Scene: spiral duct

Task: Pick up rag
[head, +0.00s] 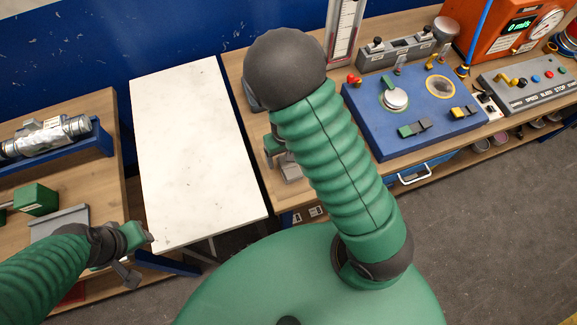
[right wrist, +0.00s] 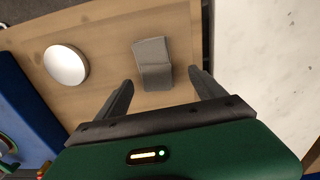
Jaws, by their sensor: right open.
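A small grey folded rag (right wrist: 152,62) lies on the wooden bench top in the right wrist view. My right gripper (right wrist: 160,84) is open and empty, its two dark fingers apart, with the rag between and just beyond their tips. In the head view a light grey piece that looks like the rag (head: 291,172) shows beside my right gripper (head: 273,146), which my own arm partly hides. My left gripper (head: 141,240) is at the lower left, near the white table's front left corner. Its fingers are too small to tell open from shut.
A white marble-topped table (head: 195,150) stands left of the bench, mostly bare. A round white object (right wrist: 66,65) lies left of the rag. A blue control panel (head: 440,105) stands on the bench to the right. A green box (head: 37,199) sits on the left bench.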

